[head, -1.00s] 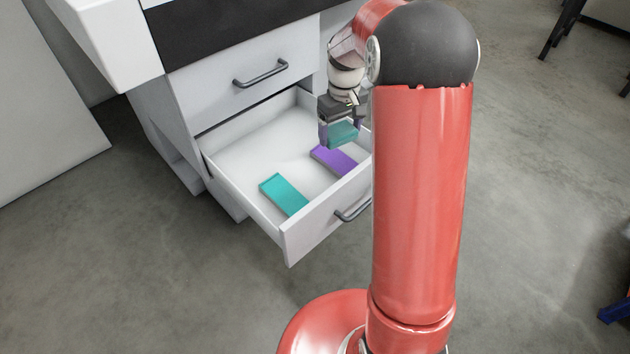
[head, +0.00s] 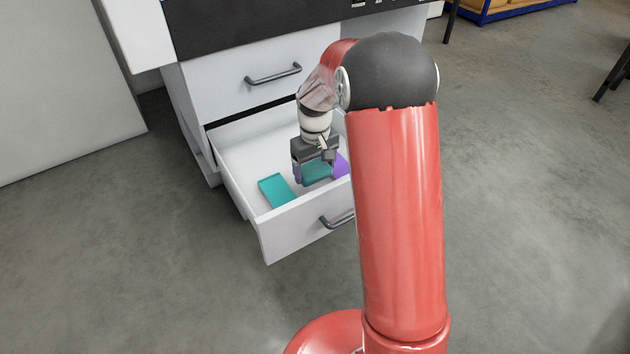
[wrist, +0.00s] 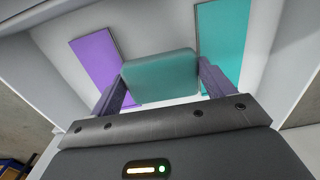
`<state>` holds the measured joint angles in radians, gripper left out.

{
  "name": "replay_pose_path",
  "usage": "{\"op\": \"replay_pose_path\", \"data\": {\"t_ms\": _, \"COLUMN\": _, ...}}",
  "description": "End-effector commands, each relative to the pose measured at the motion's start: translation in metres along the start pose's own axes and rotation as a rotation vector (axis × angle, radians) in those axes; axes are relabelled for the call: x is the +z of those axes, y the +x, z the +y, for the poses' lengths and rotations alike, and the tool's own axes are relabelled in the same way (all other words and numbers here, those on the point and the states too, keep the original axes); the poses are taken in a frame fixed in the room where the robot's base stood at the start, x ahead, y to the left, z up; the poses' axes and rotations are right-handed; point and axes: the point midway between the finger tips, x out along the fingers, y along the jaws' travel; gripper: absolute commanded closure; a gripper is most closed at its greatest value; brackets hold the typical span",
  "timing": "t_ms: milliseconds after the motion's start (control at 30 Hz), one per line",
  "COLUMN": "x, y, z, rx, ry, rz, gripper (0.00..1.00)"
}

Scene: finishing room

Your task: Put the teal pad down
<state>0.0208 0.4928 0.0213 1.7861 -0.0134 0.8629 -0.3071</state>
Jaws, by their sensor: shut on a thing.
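My gripper (head: 315,174) is shut on a dark teal pad (head: 317,171), holding it in the open drawer's space. The pad also shows between the fingers in the wrist view (wrist: 160,76). A brighter teal flat piece (head: 277,191) lies on the drawer floor, left of my gripper in the head view. A purple flat piece (head: 341,166) lies on the other side, partly hidden by my gripper and arm. In the wrist view, the purple piece (wrist: 96,62) is at the left and the bright teal piece (wrist: 222,45) at the right. I cannot tell whether the held pad touches the drawer floor.
The open drawer (head: 302,234) has raised walls around the pieces and a dark handle (head: 337,220) on its front. A shut drawer (head: 222,86) is above it. Bare white floor shows at the drawer's back left. Open concrete floor lies around the cabinet.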

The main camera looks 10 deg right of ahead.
Motion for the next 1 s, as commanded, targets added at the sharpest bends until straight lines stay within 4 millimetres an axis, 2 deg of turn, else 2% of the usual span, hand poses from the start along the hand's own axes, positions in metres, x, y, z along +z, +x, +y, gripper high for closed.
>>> {"op": "replay_pose_path", "data": {"t_ms": 167, "x": 0.0, "y": 0.012, "z": 0.0, "rx": 0.0, "ry": 0.0, "rz": 0.0, "gripper": 0.37}}
{"op": "replay_pose_path", "data": {"t_ms": 400, "x": 0.001, "y": 0.046, "z": 0.0, "rx": -0.001, "ry": 0.0, "rz": -0.002, "gripper": 0.37}}
{"op": "replay_pose_path", "data": {"t_ms": 800, "x": 0.0, "y": 0.053, "z": 0.0, "rx": 0.0, "ry": 0.0, "rz": 0.0, "gripper": 0.37}}
{"op": "replay_pose_path", "data": {"t_ms": 833, "x": 0.0, "y": 0.052, "z": 0.0, "rx": 0.0, "ry": 0.0, "rz": 0.001, "gripper": 0.16}}
{"op": "replay_pose_path", "data": {"t_ms": 900, "x": 0.0, "y": 0.051, "z": 0.0, "rx": 0.0, "ry": 0.0, "rz": 0.0, "gripper": 0.1}}
{"op": "replay_pose_path", "data": {"t_ms": 1000, "x": 0.0, "y": 0.051, "z": 0.0, "rx": 0.0, "ry": 0.0, "rz": 0.0, "gripper": 0.1}}
